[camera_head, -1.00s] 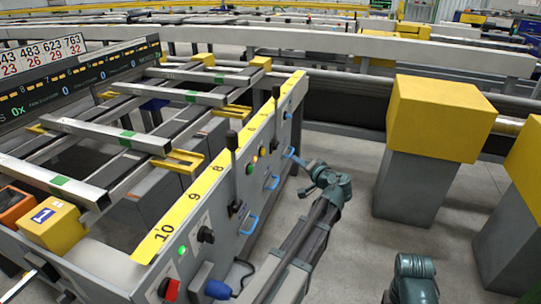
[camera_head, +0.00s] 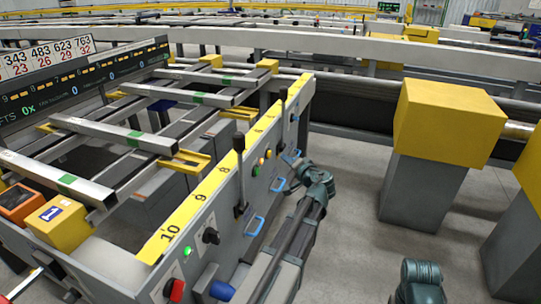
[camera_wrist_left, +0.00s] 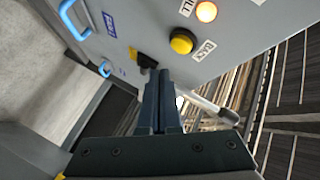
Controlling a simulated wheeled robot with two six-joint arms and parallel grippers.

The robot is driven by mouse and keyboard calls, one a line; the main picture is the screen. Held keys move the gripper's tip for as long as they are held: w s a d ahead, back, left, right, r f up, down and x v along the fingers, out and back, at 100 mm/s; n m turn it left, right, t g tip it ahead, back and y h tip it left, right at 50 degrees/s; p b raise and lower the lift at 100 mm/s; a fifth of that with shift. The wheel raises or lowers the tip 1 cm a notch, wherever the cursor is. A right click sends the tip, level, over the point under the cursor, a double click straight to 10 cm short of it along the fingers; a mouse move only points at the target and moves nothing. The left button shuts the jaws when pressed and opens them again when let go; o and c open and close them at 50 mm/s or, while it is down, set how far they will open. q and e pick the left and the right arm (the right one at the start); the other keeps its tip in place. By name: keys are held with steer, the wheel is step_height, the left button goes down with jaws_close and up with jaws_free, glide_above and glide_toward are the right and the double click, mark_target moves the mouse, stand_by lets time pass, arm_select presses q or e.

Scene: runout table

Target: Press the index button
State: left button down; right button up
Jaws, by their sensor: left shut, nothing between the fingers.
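The grey control panel (camera_head: 228,218) runs along the frame, with a yellow strip numbered 10, 9, 8 on top. A yellow round button (camera_wrist_left: 182,41) and a lit orange lamp (camera_wrist_left: 206,12) show on it in the left wrist view. I cannot tell which control is labelled index; the labels are too small or blurred. My left gripper (camera_wrist_left: 160,72) is shut and empty, with its tips close to a black control (camera_wrist_left: 146,61), below and left of the yellow button. Contact cannot be told.
Blue handles (camera_head: 253,226) stick out from the panel, as do a black lever (camera_head: 239,165), a black knob (camera_head: 210,236) and a red switch (camera_head: 175,290). A yellow-topped post (camera_head: 447,120) stands at right. Grey floor lies between panel and post.

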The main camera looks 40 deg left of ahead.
arm_select(q)
steer(key=shift+s+a, duration=0.25)
steer(key=shift+a, duration=0.9)
stand_by(1.3)
steer(key=shift+s+a, duration=0.1)
steer(key=shift+a, duration=0.3)
steer(key=shift+s+a, duration=0.15)
steer(key=shift+a, duration=0.35)
stand_by(0.6)
steer(key=shift+d, duration=0.2)
steer(key=shift+w+d, duration=0.2)
steer(key=shift+d, duration=0.5)
steer(key=d, duration=0.2)
steer(key=w+d, duration=0.1)
steer(key=d, duration=0.2)
steer(key=shift+w, duration=0.1)
stand_by(0.5)
